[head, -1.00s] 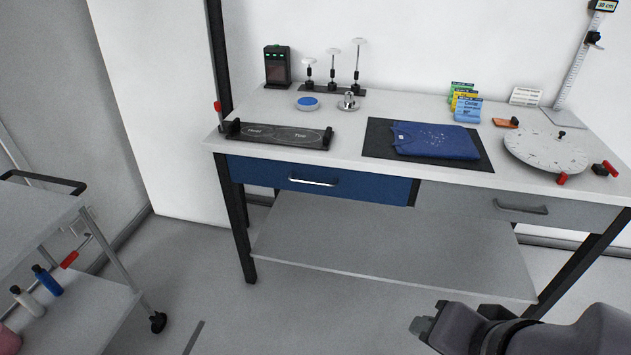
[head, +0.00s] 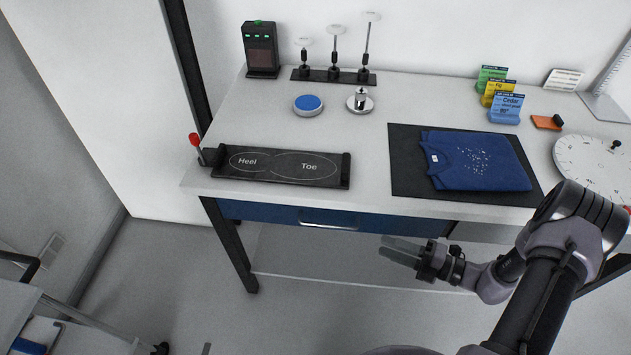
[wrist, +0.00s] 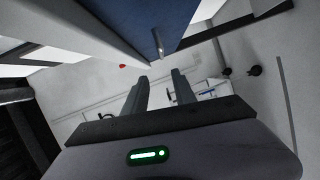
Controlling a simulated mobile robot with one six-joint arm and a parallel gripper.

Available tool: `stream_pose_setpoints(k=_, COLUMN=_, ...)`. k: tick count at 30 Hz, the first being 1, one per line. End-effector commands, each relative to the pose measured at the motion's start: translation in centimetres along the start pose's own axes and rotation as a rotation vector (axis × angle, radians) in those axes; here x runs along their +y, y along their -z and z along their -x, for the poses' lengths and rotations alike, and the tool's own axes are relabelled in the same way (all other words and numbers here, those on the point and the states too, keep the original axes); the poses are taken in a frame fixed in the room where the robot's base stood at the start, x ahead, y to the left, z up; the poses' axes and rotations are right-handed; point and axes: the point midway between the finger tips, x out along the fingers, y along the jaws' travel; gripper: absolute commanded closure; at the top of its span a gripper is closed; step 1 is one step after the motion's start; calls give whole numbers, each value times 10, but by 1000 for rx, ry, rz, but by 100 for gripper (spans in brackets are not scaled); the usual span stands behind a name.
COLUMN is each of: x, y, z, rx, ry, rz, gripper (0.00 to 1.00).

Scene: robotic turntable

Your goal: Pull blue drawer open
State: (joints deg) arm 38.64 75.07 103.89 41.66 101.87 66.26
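The blue drawer (head: 268,212) sits under the left part of the tabletop in the head view and looks shut. Its silver bar handle (head: 328,225) is in the middle of its front. In the wrist view the blue front (wrist: 150,18) shows at the top, with the handle (wrist: 158,42) near its lower edge. My gripper (head: 385,247) is in front of the table, below and to the right of the handle, apart from it. In the wrist view its two fingers (wrist: 160,82) are spread with nothing between them.
The grey drawer (head: 482,232) is to the right, partly behind my arm. The tabletop holds a heel-toe plate (head: 281,167), a folded blue shirt (head: 475,162) and a round dial (head: 590,165). A cart (head: 60,325) stands at lower left. The floor before the table is open.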

Motion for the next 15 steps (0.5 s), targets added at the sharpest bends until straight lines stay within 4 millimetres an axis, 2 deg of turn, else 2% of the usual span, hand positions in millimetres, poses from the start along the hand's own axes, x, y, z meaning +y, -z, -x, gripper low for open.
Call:
stream_pose_setpoints(k=2, x=-10, y=-1, z=0, rx=-30, ry=-25, rz=-63, gripper=67)
stream_pose_setpoints(k=5, x=-13, y=-2, z=-12, rx=-35, ry=-31, rz=-78, gripper=67)
stream_pose_setpoints(k=15, x=-12, y=-3, z=-106, rx=-28, ry=-27, rz=-73, gripper=67)
